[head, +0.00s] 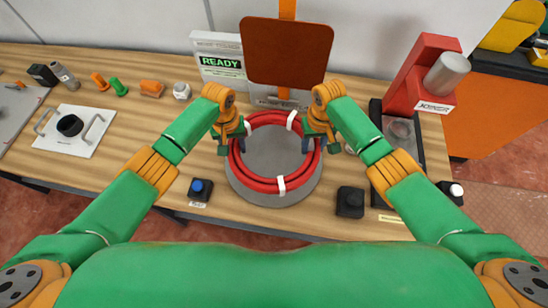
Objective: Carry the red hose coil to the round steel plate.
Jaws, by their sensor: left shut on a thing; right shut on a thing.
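The red hose coil (275,186) is a ring bound with several white bands. It shows over the round steel plate (272,158), a grey disc at the middle of the bench. My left gripper (231,142) is shut on the coil's left side. My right gripper (314,140) is shut on its right side. The coil looks roughly level. I cannot tell whether it touches the plate or hangs just above it. The grippers and wrists hide small parts of the coil's sides.
A white box with a READY display (220,65) stands behind the plate, beside a dark red panel (287,50). A red machine with a steel cylinder (420,80) is at right. A blue button box (200,188) and a black knob box (350,202) flank the plate.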

